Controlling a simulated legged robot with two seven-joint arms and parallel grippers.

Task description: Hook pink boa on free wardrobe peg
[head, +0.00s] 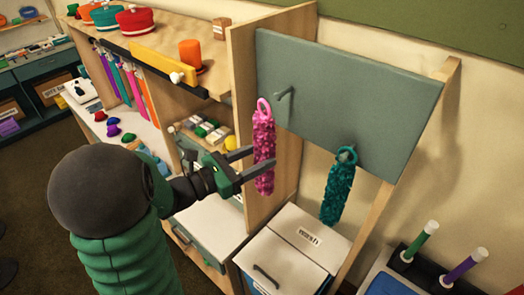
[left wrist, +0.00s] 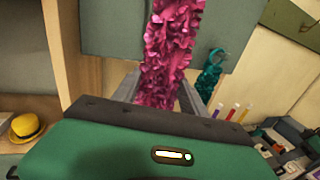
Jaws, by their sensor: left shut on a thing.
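The fluffy pink boa (head: 264,140) has a pink ring at its top and hangs upright in my left gripper (head: 259,160). The gripper's two fingers are shut on it around the middle. The free wardrobe peg (head: 285,94), a grey-green hook on the teal back panel (head: 350,90), is just right of and slightly above the ring; the ring appears apart from it. In the left wrist view the pink boa (left wrist: 170,50) rises between the fingers, its top cut off. A teal boa (head: 338,188) hangs by its ring lower right on the panel; its peg is mostly hidden. My right gripper is not in view.
A wooden upright (head: 243,75) stands just left of the pink boa. A white-lidded bin (head: 300,240) is below. Shelves on the left hold hats, including an orange one (head: 190,55). Coloured sticks (head: 420,240) stand at lower right.

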